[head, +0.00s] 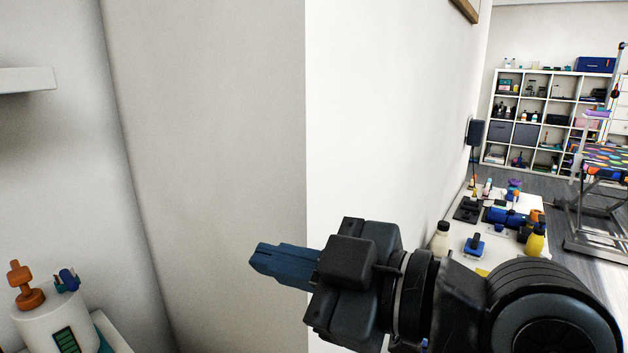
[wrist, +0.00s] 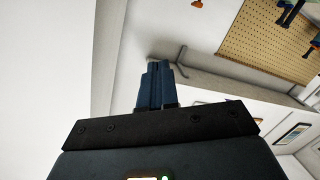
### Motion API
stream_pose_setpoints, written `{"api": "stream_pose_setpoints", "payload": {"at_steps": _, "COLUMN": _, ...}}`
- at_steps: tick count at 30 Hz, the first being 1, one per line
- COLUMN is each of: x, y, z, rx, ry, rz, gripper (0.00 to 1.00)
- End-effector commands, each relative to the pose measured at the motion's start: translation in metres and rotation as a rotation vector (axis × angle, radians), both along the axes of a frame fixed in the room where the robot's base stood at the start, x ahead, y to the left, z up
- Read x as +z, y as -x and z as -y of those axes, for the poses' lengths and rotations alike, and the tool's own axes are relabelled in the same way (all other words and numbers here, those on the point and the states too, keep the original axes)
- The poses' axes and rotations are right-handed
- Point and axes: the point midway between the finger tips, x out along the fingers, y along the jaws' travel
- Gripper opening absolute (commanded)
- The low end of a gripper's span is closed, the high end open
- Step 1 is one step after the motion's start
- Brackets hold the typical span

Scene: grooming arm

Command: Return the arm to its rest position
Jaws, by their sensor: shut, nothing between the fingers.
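My gripper (head: 258,258) is raised in front of the white wall corner in the head view, its blue fingers pointing left. The fingers are together with nothing between them. My black arm reaches in from the lower right. In the wrist view my gripper (wrist: 158,66) also shows its two blue fingers side by side and closed. Whether the fingertips touch the wall cannot be told.
A white wall corner (head: 270,150) stands behind my gripper. At right, a white table (head: 460,235) holds bottles and tools, with a shelf unit (head: 545,95) beyond. A white container (head: 55,325) stands lower left. The wrist view shows a pegboard (wrist: 255,45).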

Motion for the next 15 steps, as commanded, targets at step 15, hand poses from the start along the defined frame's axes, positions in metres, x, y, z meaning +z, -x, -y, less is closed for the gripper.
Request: {"api": "stream_pose_setpoints", "payload": {"at_steps": 15, "x": -0.078, "y": 0.016, "z": 0.062, "rx": -0.522, "ry": -0.566, "rz": -0.322, "gripper": 0.0}}
